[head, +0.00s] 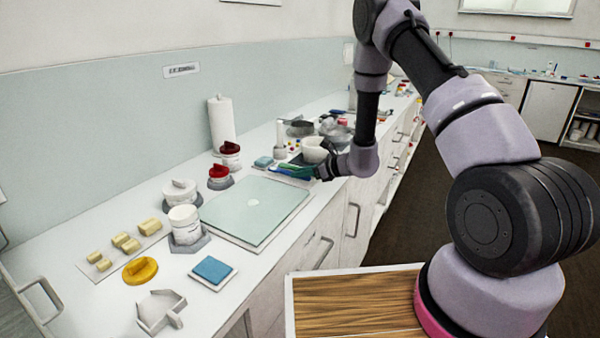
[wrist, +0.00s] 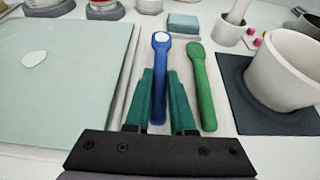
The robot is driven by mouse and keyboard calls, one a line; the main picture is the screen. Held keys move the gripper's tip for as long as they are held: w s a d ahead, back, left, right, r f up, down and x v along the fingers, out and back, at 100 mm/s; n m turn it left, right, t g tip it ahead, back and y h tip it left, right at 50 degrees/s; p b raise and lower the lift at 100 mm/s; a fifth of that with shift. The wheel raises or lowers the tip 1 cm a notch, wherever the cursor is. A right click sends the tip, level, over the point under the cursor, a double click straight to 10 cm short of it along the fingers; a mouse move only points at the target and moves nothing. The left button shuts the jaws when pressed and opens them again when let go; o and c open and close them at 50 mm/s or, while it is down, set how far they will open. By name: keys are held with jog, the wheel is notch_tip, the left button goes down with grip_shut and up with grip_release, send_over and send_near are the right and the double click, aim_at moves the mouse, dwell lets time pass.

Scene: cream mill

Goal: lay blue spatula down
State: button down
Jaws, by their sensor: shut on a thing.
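The blue spatula (wrist: 160,75) shows in the wrist view, its round end with a pale spot pointing away from me. My gripper (wrist: 160,98), with green fingers, is shut on its near part; it also shows in the head view (head: 305,172). A green spatula (wrist: 201,85) lies just right of it on a pale narrow tray (wrist: 222,95). The blue spatula is over the left part of this tray; I cannot tell whether it touches it. In the head view the spatulas are small and partly merged with the gripper.
A pale green board (wrist: 75,70) lies left of my gripper. A white mortar (wrist: 283,70) stands on a dark mat (wrist: 236,77) to the right. A blue block (wrist: 183,22) and a pestle stand (wrist: 228,32) are behind. Jars with red lids (head: 220,172) stand beyond the board.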

jog(key=shift+f, duration=0.5)
dwell(0.3)
jog(key=c, duration=0.7)
grip_release()
